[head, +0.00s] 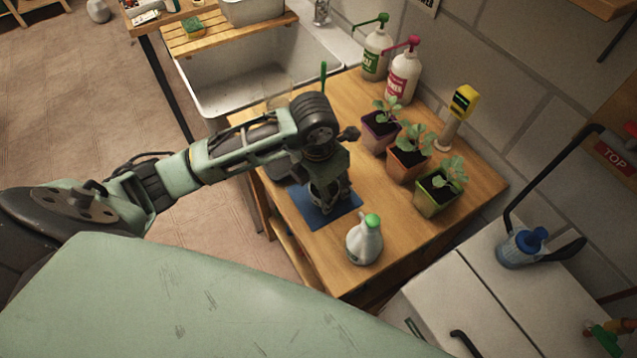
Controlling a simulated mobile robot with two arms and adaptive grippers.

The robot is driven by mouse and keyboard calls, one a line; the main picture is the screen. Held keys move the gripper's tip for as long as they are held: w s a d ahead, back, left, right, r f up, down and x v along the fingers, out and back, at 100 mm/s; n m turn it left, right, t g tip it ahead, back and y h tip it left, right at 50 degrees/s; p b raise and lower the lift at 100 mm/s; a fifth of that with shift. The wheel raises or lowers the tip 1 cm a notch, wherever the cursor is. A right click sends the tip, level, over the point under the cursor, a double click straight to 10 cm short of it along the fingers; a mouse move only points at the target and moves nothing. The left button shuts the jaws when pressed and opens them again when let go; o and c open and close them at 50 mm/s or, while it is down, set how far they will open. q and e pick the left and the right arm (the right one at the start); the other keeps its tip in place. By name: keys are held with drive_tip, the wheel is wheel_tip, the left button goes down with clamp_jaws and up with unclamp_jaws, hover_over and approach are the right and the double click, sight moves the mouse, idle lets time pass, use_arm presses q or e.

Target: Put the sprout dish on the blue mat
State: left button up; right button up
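The blue mat (345,207) lies flat on the wooden table, partly covered by my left gripper. My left arm comes in from the left, and my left gripper (326,203) points down over the mat. Its fingers are dark and small here, and the wrist hides part of them. I cannot tell whether they are open or shut, or whether they hold something. I cannot make out the sprout dish; it may be hidden behind my arm or gripper. My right gripper is not in view.
A white spray bottle with a green top (365,240) stands just right of the mat. Potted seedlings (408,156), a yellow meter (460,104) and two pump bottles (403,75) stand along the wall side. A sink (215,95) adjoins the table; a clear glass (278,90) stands near it.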

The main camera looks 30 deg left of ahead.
use_arm(q)
drive_tip(key=o, duration=0.4)
drive_tip(key=shift+c, duration=0.2)
drive_tip(key=shift+r+p, duration=0.35)
drive_tip(key=shift+r, duration=0.05)
drive_tip(key=shift+a+r+b, duration=0.1)
drive_tip(key=shift+r+b, duration=0.2)
drive_tip(key=shift+s+a+r+b, duration=0.1)
drive_tip(key=shift+s+r+b, duration=0.25)
drive_tip(key=shift+r, duration=1.5)
drive_tip(key=shift+s+a+r+b, duration=0.1)
drive_tip(key=shift+r+b, duration=0.3)
drive_tip(key=shift+r, duration=1.45)
drive_tip(key=shift+s+a+r+b, duration=0.1)
drive_tip(key=shift+s+r+b, duration=0.25)
drive_tip(key=shift+r, duration=1.5)
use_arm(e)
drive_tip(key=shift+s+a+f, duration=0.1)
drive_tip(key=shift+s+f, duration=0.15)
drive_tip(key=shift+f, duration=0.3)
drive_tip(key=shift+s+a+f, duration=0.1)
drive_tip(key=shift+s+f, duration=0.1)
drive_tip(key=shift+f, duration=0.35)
use_arm(q)
drive_tip(key=shift+f, duration=0.1)
